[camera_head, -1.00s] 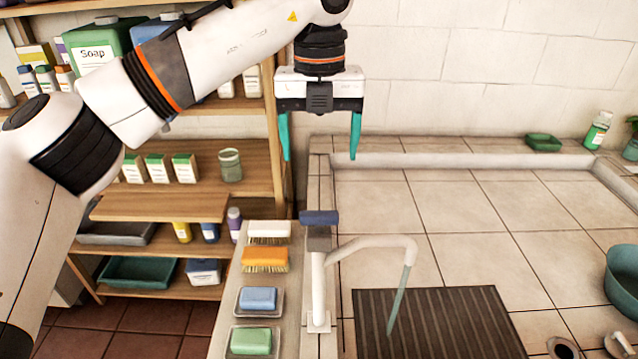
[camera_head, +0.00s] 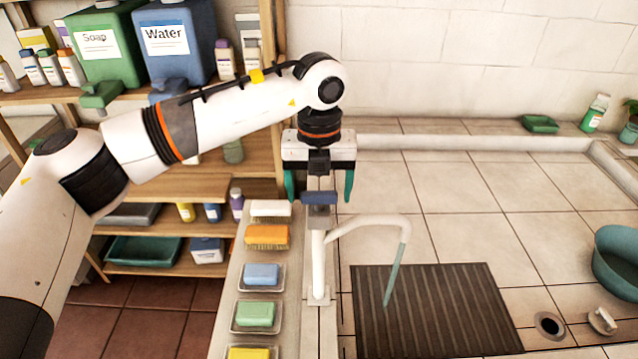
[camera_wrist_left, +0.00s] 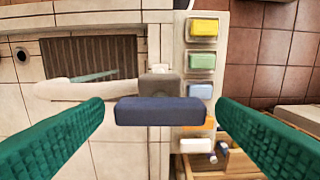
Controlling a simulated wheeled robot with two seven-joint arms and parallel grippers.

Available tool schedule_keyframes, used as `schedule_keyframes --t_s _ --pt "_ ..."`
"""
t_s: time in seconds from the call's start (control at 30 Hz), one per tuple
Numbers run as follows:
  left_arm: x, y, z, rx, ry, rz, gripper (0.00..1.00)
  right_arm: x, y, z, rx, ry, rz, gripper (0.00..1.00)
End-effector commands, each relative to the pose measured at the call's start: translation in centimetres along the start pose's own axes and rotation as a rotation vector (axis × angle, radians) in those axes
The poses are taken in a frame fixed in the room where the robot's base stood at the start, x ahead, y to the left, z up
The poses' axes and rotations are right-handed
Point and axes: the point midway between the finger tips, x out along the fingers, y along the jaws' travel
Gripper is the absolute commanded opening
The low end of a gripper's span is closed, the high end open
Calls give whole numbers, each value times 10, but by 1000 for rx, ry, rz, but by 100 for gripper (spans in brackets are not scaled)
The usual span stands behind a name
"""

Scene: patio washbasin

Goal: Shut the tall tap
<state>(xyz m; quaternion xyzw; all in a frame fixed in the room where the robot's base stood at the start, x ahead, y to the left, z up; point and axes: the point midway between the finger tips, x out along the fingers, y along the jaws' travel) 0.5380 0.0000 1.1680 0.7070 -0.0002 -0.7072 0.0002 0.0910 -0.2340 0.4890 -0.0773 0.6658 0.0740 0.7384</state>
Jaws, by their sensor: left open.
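The tall tap (camera_head: 318,265) is white and stands upright on the basin's left ledge, with a spout curving right. A greenish stream of water (camera_head: 395,275) comes from the spout and slants down over the dark ribbed mat. The tap's blue lever (camera_head: 320,197) sits on top on a grey block. My left gripper (camera_head: 319,196) is open, its two teal fingers on either side of the lever. In the left wrist view the blue lever (camera_wrist_left: 159,111) lies between the spread fingers, apart from both. My right gripper is not in view.
Brushes (camera_head: 267,236) and several soaps (camera_head: 261,275) line the ledge left of the tap. A dark ribbed mat (camera_head: 450,320) lies in the tiled basin. A teal bowl (camera_head: 617,262) is at the right. A wooden shelf (camera_head: 200,188) with bottles stands at the left.

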Motion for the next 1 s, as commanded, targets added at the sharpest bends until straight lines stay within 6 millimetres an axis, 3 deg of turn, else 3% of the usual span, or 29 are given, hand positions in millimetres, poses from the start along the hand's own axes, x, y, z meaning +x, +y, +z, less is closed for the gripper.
schedule_keyframes --t_s 0.17,0.4,0.43,0.77,1.0 --pt "0 0 0 0 0 0 77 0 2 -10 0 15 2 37" --pt "0 0 0 0 0 0 37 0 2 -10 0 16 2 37" --pt "0 0 0 0 0 0 35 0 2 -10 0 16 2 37" --pt "1 0 0 53 1 0 35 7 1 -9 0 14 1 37" --pt "3 0 0 208 2 0 35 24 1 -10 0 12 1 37"
